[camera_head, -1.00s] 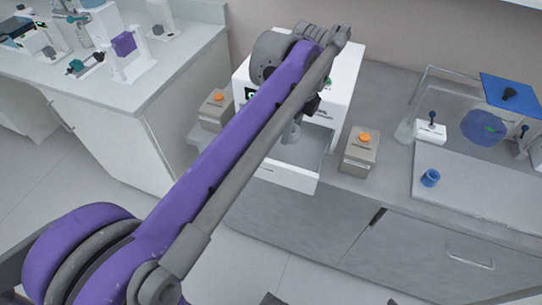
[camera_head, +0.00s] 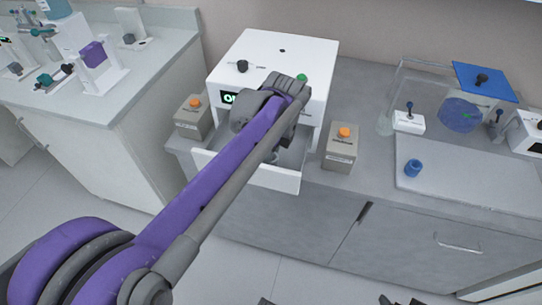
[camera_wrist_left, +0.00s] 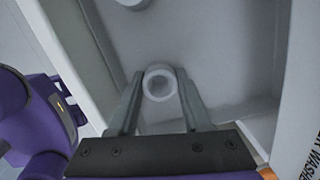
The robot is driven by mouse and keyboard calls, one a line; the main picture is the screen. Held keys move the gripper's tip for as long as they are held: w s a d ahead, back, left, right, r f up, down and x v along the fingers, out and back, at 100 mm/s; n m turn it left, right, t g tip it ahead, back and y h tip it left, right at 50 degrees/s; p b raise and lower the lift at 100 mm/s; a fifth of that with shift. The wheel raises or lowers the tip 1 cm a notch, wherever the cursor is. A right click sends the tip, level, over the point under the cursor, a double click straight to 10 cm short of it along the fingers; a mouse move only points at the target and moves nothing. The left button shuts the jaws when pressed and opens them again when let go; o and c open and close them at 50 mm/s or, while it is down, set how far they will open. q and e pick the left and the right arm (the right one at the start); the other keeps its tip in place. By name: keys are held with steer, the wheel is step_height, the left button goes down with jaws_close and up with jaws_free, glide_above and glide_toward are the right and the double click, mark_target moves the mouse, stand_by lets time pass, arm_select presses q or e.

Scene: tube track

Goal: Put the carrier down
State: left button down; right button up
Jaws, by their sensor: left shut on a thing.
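The carrier (camera_wrist_left: 158,84) is a small whitish round piece with a hollow top, seen between the fingertips in the left wrist view. My left gripper (camera_wrist_left: 160,98) is shut on it. It points down into the open drawer (camera_head: 287,181) of a white machine (camera_head: 283,58), with the drawer's pale floor close below. Whether the carrier touches the floor I cannot tell. In the head view my left arm hides much of the drawer and the carrier. My right gripper is not in view.
Beige boxes with orange buttons stand left (camera_head: 193,118) and right (camera_head: 341,148) of the drawer. Drawer walls surround my gripper closely. A blue cup (camera_head: 412,168) stands on a pale board (camera_head: 455,190) at right. Another white round part (camera_wrist_left: 131,2) shows at the wrist view's top edge.

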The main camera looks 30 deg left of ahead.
mark_target(276, 159)
arm_select(q)
steer(key=shift+f, duration=0.2)
steer(key=shift+c, duration=1.8)
jaws_free()
steer(key=shift+r, duration=0.1)
step_height(276, 159, up, 12)
steer(key=d+p, duration=0.1)
steer(key=shift+d+p, duration=0.25)
steer(key=shift+p, duration=0.1)
